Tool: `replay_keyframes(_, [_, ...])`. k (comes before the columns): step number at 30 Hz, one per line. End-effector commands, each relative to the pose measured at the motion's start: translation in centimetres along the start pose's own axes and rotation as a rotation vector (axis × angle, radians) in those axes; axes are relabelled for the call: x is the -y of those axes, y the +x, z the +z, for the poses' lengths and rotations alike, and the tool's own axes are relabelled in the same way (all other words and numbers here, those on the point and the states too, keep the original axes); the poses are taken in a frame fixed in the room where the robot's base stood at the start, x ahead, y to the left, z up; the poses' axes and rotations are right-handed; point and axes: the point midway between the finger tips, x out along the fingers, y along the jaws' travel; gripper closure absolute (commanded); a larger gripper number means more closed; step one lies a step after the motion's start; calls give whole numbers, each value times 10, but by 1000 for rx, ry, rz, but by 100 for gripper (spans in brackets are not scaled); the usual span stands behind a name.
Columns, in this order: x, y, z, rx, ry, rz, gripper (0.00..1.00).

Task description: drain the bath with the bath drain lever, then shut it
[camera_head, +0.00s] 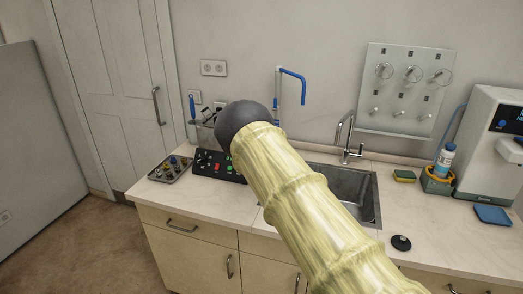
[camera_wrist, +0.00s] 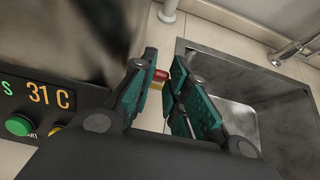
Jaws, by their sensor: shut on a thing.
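In the wrist view my gripper (camera_wrist: 166,70) has its teal-padded fingers closed around a small red and yellow piece, which looks like the bath drain lever (camera_wrist: 159,76). Most of the lever is hidden by the fingers, so its angle cannot be told. The bath (camera_wrist: 60,40) is at the left of the wrist view, with a dark front panel reading 31 C and a green button (camera_wrist: 19,125). In the head view the bath's black control panel (camera_head: 212,165) shows left of my arm. My arm covers my gripper and the lever there. No flowing water is visible.
A metal sink (camera_head: 358,190) is right of the bath; it also fills the right of the wrist view (camera_wrist: 235,75). A tray of small parts (camera_head: 170,169) lies left of the panel. A black disc (camera_head: 401,243) and a sponge (camera_head: 404,176) lie on the right counter.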

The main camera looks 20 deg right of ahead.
Motion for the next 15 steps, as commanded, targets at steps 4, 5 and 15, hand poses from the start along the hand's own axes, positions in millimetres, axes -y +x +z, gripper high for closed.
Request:
replay_keyframes(4, [1, -2, 5, -40, 4, -1, 100])
replay_keyframes(5, [0, -2, 6, -47, 3, 0, 100])
replay_keyframes(15, [0, 2, 8, -121, 2, 0, 100])
